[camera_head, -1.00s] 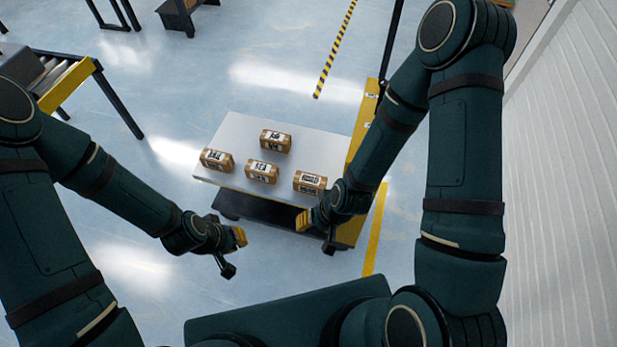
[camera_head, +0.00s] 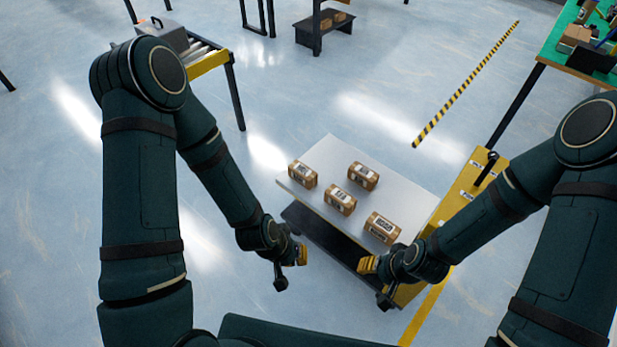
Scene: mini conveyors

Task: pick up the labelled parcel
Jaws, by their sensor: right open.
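Several brown parcels with white and black labels sit on a pale grey platform (camera_head: 322,150). One is at the left (camera_head: 303,174), one at the back (camera_head: 363,176), one in the middle (camera_head: 340,200) and one at the front right (camera_head: 382,227). The label text is too small to read. My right gripper (camera_head: 376,281) is open and empty, just in front of the front-right parcel and apart from it. My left gripper (camera_head: 290,268) hangs over the floor, left of the platform's front edge. Its jaws are too small to judge.
A yellow upright frame (camera_head: 462,195) stands at the platform's right side. A roller conveyor (camera_head: 205,57) is at the upper left, and a green-topped bench (camera_head: 590,55) at the upper right. A low black table (camera_head: 325,30) stands behind. The floor left of the platform is clear.

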